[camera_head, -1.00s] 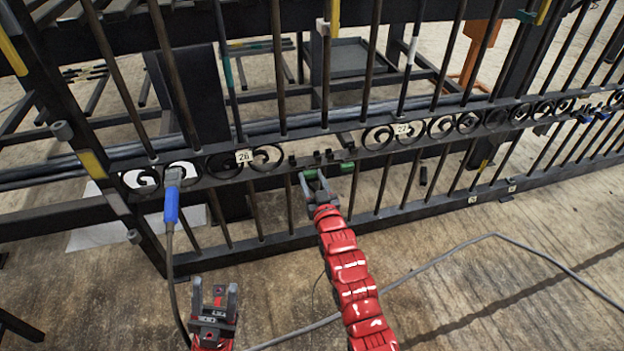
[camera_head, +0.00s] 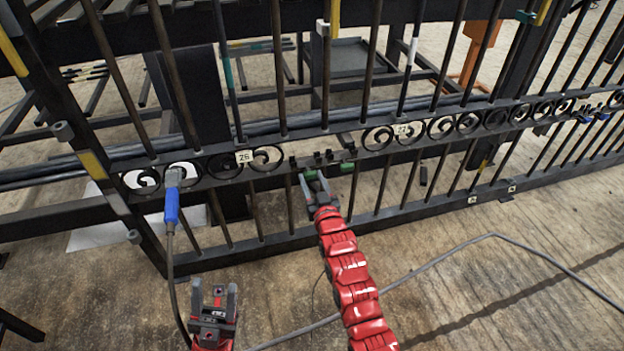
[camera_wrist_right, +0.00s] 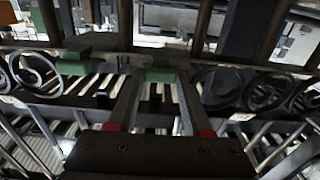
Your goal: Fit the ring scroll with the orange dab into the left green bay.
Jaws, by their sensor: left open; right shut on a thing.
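The green-marked opening sits in the gate's middle rail. One green block (camera_head: 347,168) is at its right side and another green block (camera_head: 310,174) is at my right gripper (camera_head: 316,183). In the right wrist view a green block (camera_wrist_right: 160,75) lies between the fingertips of my right gripper (camera_wrist_right: 157,92). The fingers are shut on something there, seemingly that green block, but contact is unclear. My left gripper (camera_head: 215,292) is open and empty, low in front of the gate. I cannot make out a ring scroll with an orange dab.
Dark scrolls (camera_head: 265,158) with a tag marked 26 fill the rail left of the opening; more scrolls (camera_head: 378,138) are to its right. A blue-handled tool (camera_head: 171,205) hangs at the left with a cable trailing over the floor. Bare floor (camera_head: 480,285) lies in front.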

